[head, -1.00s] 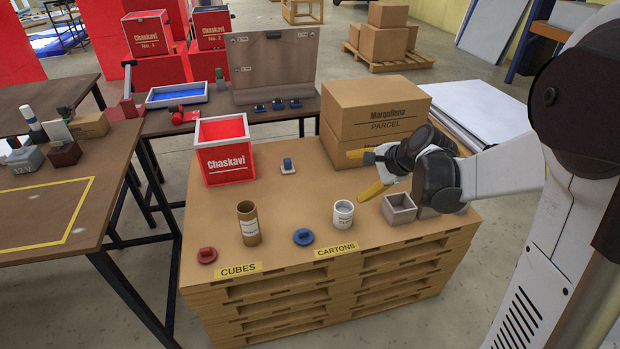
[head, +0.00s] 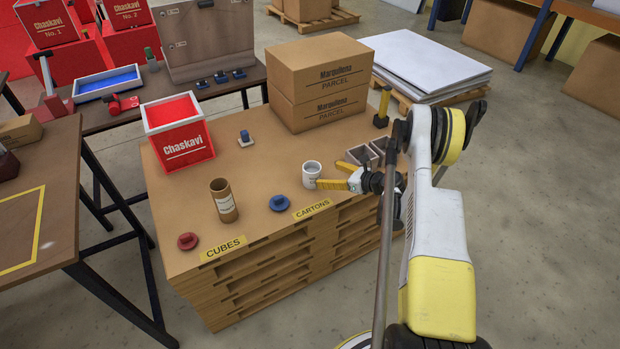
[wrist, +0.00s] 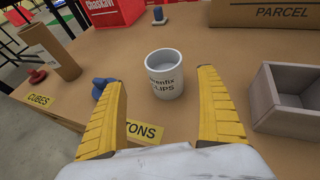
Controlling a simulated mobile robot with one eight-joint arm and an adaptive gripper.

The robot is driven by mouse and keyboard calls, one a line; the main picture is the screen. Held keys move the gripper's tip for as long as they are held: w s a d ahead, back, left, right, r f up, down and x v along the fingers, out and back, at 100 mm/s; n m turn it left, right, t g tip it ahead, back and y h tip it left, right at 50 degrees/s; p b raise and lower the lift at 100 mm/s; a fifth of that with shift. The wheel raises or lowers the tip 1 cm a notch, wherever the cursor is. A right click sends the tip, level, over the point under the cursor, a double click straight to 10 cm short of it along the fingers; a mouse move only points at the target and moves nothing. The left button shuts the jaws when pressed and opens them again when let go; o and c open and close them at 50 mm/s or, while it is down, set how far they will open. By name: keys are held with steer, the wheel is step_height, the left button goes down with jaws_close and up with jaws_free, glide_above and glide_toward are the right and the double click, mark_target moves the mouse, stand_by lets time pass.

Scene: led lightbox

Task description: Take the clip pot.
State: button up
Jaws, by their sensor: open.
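The clip pot (head: 312,171) is a small white cup with dark lettering that ends in "LIPS". It stands upright on the pallet-stack table, behind the CARTONS label. In the wrist view the clip pot (wrist: 165,80) sits just beyond the fingertips, between their lines. My gripper (head: 333,177) has yellow fingers and is open, low over the table at the pot's right. In the wrist view my gripper (wrist: 161,95) shows both fingers spread, with nothing held between them.
A brown tube (head: 223,200), a blue knobbed disc (head: 279,203) and a red one (head: 187,241) stand to the left. Parcel boxes (head: 320,85) and a red Chaskavi bin (head: 178,132) stand farther back.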

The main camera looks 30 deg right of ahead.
mark_target(306, 166)
steer(key=b+x, duration=0.1)
steer(key=x, duration=0.2)
steer(key=b+x, duration=0.1)
steer(key=x, duration=0.2)
steer(key=b+x, duration=0.1)
steer(key=x, duration=0.1)
steer(key=shift+w+d+r+b, duration=0.2)
steer(key=shift+w+b, duration=0.2)
steer(key=shift+w, duration=0.3)
steer(key=shift+r, duration=0.1)
steer(key=c, duration=1.4)
steer(key=shift+c, duration=0.5)
steer(key=shift+r, duration=0.15)
